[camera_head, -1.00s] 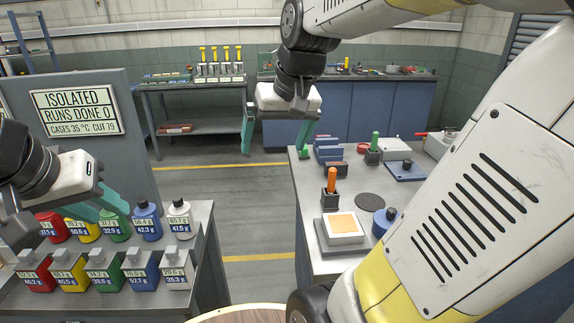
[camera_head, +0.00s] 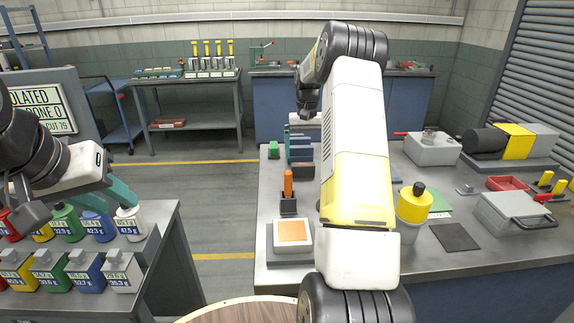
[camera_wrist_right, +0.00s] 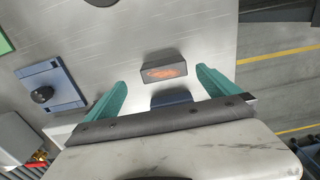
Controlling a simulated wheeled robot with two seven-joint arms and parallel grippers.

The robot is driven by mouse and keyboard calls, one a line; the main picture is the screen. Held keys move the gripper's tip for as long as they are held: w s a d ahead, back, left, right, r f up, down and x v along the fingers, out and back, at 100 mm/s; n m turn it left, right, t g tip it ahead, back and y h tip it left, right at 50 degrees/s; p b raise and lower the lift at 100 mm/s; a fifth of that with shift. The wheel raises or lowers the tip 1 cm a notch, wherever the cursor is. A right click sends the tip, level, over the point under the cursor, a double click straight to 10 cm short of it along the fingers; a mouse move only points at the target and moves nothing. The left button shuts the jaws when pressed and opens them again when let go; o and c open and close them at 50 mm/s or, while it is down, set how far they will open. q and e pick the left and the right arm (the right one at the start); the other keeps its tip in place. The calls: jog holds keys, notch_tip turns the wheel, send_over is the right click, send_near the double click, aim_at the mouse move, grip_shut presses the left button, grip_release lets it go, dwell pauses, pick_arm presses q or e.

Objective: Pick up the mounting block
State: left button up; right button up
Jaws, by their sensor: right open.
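My right gripper (camera_wrist_right: 160,95) is open and empty, pointing down over the metal bench. In the right wrist view, a small dark block (camera_wrist_right: 165,72) with an orange-brown patch lies just beyond the gap between its teal fingers, apart from them. It may be the mounting block; I cannot tell for sure. A blue piece (camera_wrist_right: 172,99) shows partly behind the gripper's edge. In the head view my right arm hides most of the right gripper (camera_head: 305,122), near a row of blue blocks (camera_head: 300,152). My left gripper (camera_head: 72,190) is open above the bottles at left.
An orange handle (camera_head: 288,183) stands in a dark holder, behind a white block with an orange top (camera_head: 292,233). A green block (camera_head: 273,150) is by the bench's left edge. In the wrist view a blue plate with a black knob (camera_wrist_right: 42,95) lies left of the gripper.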

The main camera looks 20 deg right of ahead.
aim_at(303, 164)
jog(key=f, duration=0.6)
jog(key=shift+w+a+f, duration=0.1)
jog(key=shift+w+a, duration=0.1)
jog(key=shift+w, duration=0.1)
jog(key=shift+c, duration=0.4)
jog(key=c, duration=1.8)
jog(key=shift+c, duration=0.8)
